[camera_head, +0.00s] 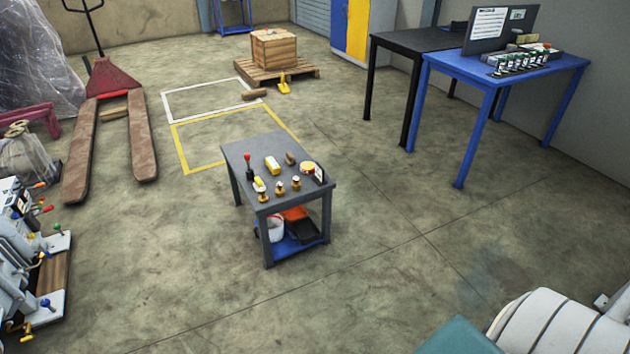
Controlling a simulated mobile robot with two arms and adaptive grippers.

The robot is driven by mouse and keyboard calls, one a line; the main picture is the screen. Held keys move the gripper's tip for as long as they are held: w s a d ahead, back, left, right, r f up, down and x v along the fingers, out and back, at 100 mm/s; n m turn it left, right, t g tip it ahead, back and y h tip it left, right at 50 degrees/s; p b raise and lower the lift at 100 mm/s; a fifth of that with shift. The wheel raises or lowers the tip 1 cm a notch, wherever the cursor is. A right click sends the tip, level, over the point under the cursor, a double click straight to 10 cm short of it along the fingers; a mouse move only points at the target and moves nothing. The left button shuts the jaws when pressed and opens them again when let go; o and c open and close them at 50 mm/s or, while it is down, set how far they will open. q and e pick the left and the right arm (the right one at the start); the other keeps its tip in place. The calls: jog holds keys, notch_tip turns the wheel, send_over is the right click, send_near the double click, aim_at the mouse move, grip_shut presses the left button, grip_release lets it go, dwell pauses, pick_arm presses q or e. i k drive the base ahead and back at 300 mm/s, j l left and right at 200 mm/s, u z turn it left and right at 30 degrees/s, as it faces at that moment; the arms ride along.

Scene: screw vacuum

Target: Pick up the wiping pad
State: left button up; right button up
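A small grey table (240,158) stands on the floor in the middle of the view, with several small items on top. A yellow and pale block (273,165) lies on it and may be the wiping pad; it is too small to be sure. A brown rounded item (290,158) lies beside it, and a round yellow and red item (307,168) is to its right. Neither of my grippers is in view.
A white bucket (276,229) and dark and orange bins are on the table's lower shelf. A pallet jack (112,80) stands at the left. A blue workbench (510,77) stands at the upper right. Floor around the small table is clear.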

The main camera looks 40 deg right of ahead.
aim_at(259, 184)
jog(key=z, duration=0.7)
jog(key=i+l+u, duration=0.1)
jog(key=i+l, duration=0.15)
jog(key=i, duration=0.05)
